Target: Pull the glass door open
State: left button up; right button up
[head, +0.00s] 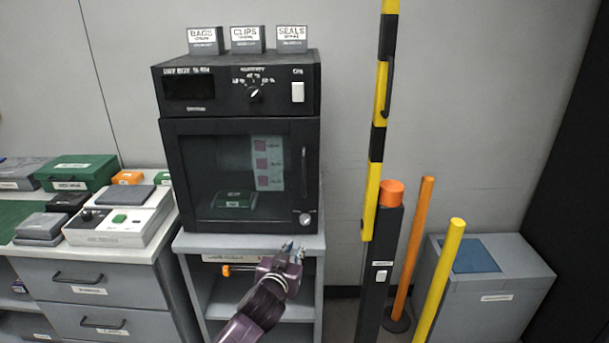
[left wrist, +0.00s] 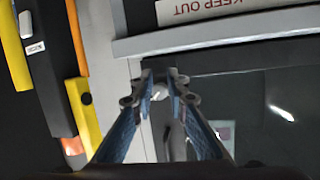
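The glass door (head: 215,160) is the front of a black dry box (head: 240,90) and looks shut. A dark upright handle (head: 305,165) is at the door's right side, with a round silver knob (head: 306,219) below it. My left gripper (head: 294,249) is below and slightly left of the knob, in front of the stand's top edge. In the left wrist view, the two blue-padded fingers of my left gripper (left wrist: 160,76) have a gap between their tips. A pale round part, perhaps the knob, shows behind that gap; I cannot tell whether they touch. My right gripper is out of view.
The box stands on a grey shelf unit (head: 315,244). To the right are a yellow-black pole (head: 377,130), a dark post with an orange top (head: 392,193), an orange pole (head: 413,245) and a yellow pole (head: 440,275). A drawer cabinet (head: 100,292) is at left.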

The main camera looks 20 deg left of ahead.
aim_at(303, 177)
pick_arm(q)
notch_tip(303, 177, up, 18)
jog(key=n+t, duration=0.1)
jog(key=t, duration=0.2)
jog(key=shift+y, duration=0.3)
jog(key=shift+w+d+r+p, duration=0.1)
jog(key=shift+w+p, duration=0.25)
jog(key=shift+w, duration=1.6)
jog(key=shift+w+d+p, duration=0.1)
jog(key=shift+w+p, duration=0.25)
jog(key=shift+w, duration=1.6)
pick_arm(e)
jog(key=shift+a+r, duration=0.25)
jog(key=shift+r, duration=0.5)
pick_arm(q)
jog(key=shift+c, duration=0.7)
grip_shut()
jog(key=shift+s, duration=0.15)
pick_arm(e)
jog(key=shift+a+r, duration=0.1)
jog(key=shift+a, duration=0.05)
